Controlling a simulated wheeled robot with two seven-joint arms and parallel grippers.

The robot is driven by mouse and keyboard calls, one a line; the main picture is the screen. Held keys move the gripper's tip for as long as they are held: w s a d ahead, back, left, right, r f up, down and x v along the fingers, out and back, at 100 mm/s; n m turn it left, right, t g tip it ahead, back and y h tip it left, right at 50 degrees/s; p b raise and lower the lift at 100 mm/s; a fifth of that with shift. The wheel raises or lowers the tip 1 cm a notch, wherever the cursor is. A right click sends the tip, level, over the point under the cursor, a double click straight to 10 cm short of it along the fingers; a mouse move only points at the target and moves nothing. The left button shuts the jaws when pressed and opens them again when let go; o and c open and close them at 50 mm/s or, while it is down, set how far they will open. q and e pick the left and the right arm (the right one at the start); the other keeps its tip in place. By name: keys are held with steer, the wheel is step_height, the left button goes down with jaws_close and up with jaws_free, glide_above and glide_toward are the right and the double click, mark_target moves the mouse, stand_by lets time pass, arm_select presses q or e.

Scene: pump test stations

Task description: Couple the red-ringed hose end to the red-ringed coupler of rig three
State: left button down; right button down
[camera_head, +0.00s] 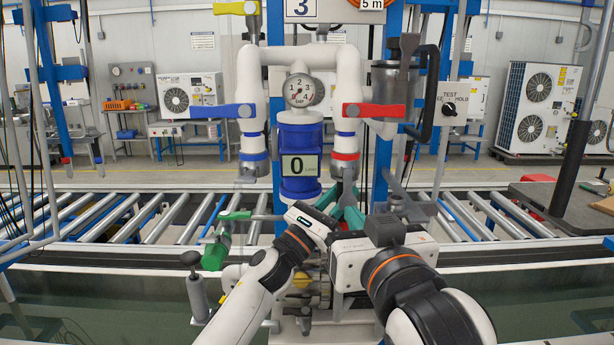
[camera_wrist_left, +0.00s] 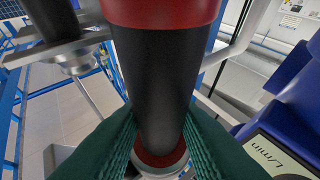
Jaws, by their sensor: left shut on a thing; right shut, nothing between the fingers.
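Rig three, with a 3 on its sign (camera_head: 300,9), stands in the middle of the head view. Its red-ringed coupler (camera_head: 346,156) hangs below the red valve handle (camera_head: 374,110). My left gripper (camera_head: 344,212) is just below that coupler, its green fingers shut. In the left wrist view the fingers close on the black hose end (camera_wrist_left: 155,80). A red band (camera_wrist_left: 160,10) crosses its top and another red ring shows behind the fingertips. I cannot tell whether hose end and coupler touch. My right gripper (camera_head: 370,262) is lower, near the left one, empty; its fingertips are hidden.
A blue-ringed coupler (camera_head: 253,156) hangs left of the blue flow meter (camera_head: 300,140), whose display reads 0. A pressure gauge (camera_head: 300,90) is above it. A roller conveyor (camera_head: 155,218) runs behind. A dark table (camera_head: 540,200) stands at right.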

arm_select(q)
steer(key=shift+r, duration=0.35)
